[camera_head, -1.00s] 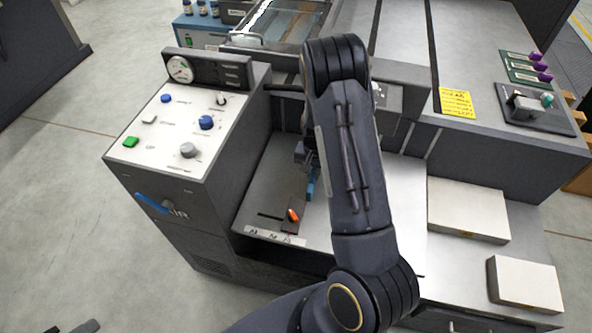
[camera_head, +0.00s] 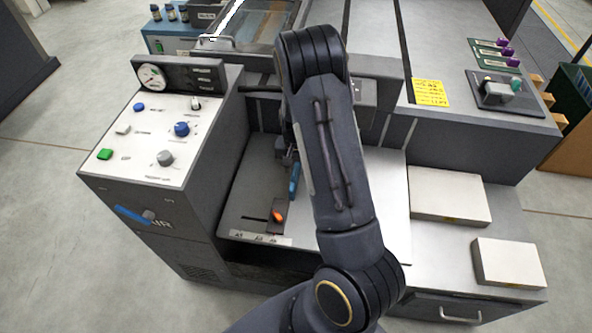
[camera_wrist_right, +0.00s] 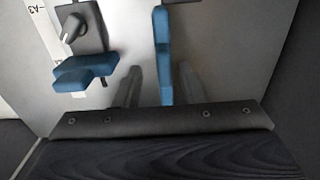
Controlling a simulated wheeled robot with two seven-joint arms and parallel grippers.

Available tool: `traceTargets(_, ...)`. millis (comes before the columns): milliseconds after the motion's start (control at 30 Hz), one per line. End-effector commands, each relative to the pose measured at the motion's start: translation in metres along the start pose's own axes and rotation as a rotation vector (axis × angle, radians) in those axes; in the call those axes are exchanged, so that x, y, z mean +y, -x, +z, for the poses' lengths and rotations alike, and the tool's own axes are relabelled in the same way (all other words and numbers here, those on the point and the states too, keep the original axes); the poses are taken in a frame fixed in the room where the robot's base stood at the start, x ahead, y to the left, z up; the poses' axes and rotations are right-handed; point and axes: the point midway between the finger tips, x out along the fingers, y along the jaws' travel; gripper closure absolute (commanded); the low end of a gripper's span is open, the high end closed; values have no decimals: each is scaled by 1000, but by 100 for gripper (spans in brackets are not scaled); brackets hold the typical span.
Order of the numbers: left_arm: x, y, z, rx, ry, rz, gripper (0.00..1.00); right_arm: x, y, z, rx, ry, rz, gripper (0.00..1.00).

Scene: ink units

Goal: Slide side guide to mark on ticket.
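The side guide (camera_head: 276,217) is a small dark block with an orange-tipped knob, by a slot on the light feed plate (camera_head: 383,207). In the right wrist view a dark block with a grey knob (camera_wrist_right: 75,28) appears to be this guide. The yellow ticket (camera_head: 431,93) lies on the machine top; its writing is too small to read. My right gripper (camera_head: 294,180), partly hidden by its arm, is just behind the guide. My left gripper is not visible.
A paper size strip (camera_head: 261,238) runs along the plate's front edge. The control panel (camera_head: 155,130) with knobs stands left of the plate. Two pale blocks (camera_head: 448,195) (camera_head: 508,262) lie to the right. Part of the plate is hidden under my arm.

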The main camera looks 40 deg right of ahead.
Motion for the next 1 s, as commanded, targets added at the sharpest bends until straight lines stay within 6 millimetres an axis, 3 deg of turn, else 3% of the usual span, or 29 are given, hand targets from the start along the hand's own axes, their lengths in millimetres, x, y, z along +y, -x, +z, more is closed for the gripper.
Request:
traceTargets(100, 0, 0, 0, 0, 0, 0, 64, 0, 24, -1, 5, 1, -2, 64)
traceTargets(333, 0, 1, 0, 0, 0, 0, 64, 1, 53, 0, 2, 0, 0, 64)
traceTargets(1000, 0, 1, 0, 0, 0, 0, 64, 1, 60, 1, -1, 1, -5, 64)
